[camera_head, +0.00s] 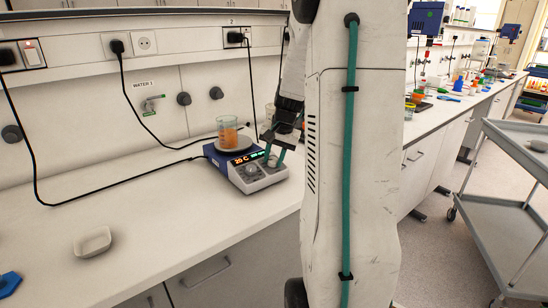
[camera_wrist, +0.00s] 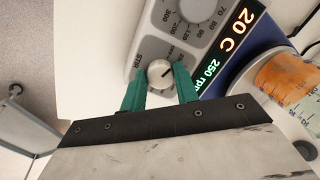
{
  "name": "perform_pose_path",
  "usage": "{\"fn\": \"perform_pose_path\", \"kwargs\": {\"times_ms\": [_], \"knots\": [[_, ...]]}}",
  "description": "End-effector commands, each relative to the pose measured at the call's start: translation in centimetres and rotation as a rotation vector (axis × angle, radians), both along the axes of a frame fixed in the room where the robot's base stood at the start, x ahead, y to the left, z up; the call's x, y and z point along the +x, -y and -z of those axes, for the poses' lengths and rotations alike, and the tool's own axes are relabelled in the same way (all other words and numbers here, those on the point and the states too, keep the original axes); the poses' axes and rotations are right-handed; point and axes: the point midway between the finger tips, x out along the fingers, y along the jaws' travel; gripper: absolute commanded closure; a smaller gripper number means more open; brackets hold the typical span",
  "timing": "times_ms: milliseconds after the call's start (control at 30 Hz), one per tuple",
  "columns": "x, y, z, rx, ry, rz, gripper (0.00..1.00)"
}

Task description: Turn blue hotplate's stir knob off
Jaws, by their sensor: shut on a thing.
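The blue hotplate (camera_head: 219,158) stands on the bench with a grey front panel and a lit display. In the wrist view the display (camera_wrist: 224,45) reads 20 C in orange and 250 rpm in green. The stir knob (camera_wrist: 160,72) is a round white knob beside the "STIR" label. My gripper (camera_wrist: 160,80) has its green fingers on either side of this knob, closed on it. In the head view my gripper (camera_head: 276,154) reaches down to the panel's right side. A second knob (camera_wrist: 198,10) is partly in view at the top.
A beaker of orange liquid (camera_head: 227,132) stands on the hotplate's top and shows close by in the wrist view (camera_wrist: 290,80). A white dish (camera_head: 92,242) lies on the bench at left. Black cables run along the wall. A grey cart (camera_head: 510,150) stands at right.

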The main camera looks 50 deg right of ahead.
Motion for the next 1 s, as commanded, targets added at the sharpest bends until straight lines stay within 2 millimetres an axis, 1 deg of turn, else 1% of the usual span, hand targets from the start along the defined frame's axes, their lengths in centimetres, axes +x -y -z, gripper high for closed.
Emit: {"fn": "perform_pose_path", "kwargs": {"times_ms": [200,433,700,1000], "knots": [[0.04,-0.02,0.0,-0.049,-0.012,-0.155,0.93],[0.05,-0.01,-0.01,-0.084,-0.02,-0.266,0.93],[0.06,-0.01,-0.04,-0.102,-0.023,-0.319,0.93],[0.07,0.0,-0.05,-0.104,-0.024,-0.326,0.93]]}}
